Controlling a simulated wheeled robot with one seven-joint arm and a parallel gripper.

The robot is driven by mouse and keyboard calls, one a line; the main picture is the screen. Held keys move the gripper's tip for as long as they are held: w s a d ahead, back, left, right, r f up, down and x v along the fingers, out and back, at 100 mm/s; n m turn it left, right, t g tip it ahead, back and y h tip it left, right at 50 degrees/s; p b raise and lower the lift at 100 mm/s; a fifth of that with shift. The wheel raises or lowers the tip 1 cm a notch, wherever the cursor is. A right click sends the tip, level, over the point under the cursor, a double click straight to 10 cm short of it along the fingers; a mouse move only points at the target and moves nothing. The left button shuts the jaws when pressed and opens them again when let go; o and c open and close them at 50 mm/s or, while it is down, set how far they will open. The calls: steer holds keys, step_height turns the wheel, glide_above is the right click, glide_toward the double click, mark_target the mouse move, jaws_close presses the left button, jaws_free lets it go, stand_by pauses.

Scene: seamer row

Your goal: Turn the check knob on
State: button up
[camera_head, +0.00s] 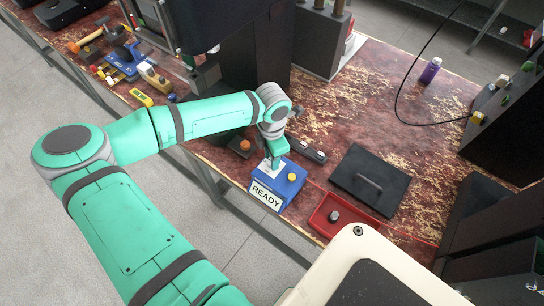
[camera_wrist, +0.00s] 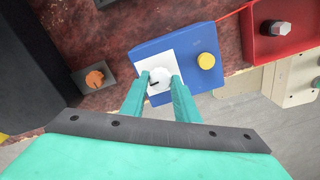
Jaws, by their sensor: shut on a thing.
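A blue box (camera_head: 293,190) with a READY label (camera_head: 267,196) on its front sits near the table's front edge. It also shows in the wrist view (camera_wrist: 205,89). On its top, a white plate (camera_wrist: 144,65) carries a round white knob (camera_wrist: 159,77) with a short black pointer mark. My gripper (camera_wrist: 159,85) is shut on this knob, with one green finger on each side. In the head view my gripper (camera_head: 274,162) comes down onto the box and hides the knob. No on or off lettering is readable.
A yellow button (camera_wrist: 206,61) is beside the knob on the box. An orange knob (camera_wrist: 95,78) on a grey plate stands to the left. A red tray (camera_head: 322,222) holding a dark knob-like part and a black panel with a handle (camera_head: 362,175) lie to the right.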

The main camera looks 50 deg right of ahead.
steer(key=shift+m, duration=0.6)
steer(key=o, duration=1)
step_height(320, 180, up, 11)
steer(key=shift+f, duration=0.1)
stand_by(0.4)
